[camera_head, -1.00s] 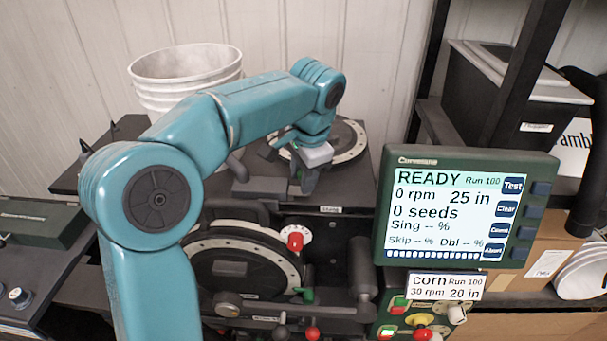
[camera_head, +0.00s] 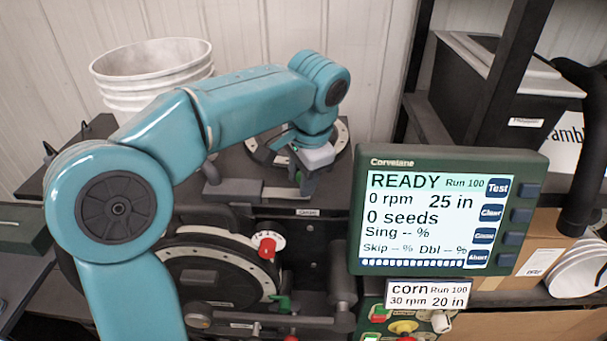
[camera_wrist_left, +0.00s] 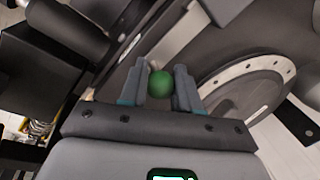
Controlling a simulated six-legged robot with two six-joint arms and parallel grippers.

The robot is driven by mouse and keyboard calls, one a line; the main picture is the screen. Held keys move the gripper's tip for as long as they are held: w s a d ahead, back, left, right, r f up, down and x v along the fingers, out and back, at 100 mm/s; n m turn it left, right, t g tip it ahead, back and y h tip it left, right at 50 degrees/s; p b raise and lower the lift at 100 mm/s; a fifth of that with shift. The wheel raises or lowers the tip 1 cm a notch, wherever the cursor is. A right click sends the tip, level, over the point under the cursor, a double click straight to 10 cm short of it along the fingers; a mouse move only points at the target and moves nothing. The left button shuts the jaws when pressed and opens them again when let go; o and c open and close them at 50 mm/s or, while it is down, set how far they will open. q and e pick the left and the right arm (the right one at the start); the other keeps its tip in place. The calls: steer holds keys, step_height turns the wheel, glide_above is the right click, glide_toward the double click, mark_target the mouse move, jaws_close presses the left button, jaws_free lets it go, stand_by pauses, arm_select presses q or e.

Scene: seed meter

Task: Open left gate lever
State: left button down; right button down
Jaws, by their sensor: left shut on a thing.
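My left arm reaches in from the left in the head view, and its gripper (camera_head: 303,188) points down at the top of the dark seed meter stand. In the left wrist view the two fingers (camera_wrist_left: 160,85) stand on either side of a green ball knob (camera_wrist_left: 160,83), shut on it. The knob seems to be the lever's handle; the lever's shaft is mostly hidden. My right gripper is not in view.
A round plate with a pale holed rim (camera_head: 343,137) lies just behind the gripper; another disc (camera_head: 210,280) stands at the front with a red knob (camera_head: 265,247). A monitor (camera_head: 440,215) reading READY stands right. A white bucket (camera_head: 150,75) is behind the arm.

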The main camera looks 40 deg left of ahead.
arm_select(q)
steer(key=shift+a+r, duration=0.1)
steer(key=c, duration=0.9)
jaws_free()
steer(key=shift+o, duration=0.2)
steer(key=shift+s, duration=0.15)
steer(key=d+r+p, duration=0.3)
steer(key=r, duration=1.3)
steer(key=shift+s, duration=0.45)
steer(key=shift+w+f, duration=0.1)
steer(key=shift+w, duration=0.1)
steer(key=shift+s, duration=0.2)
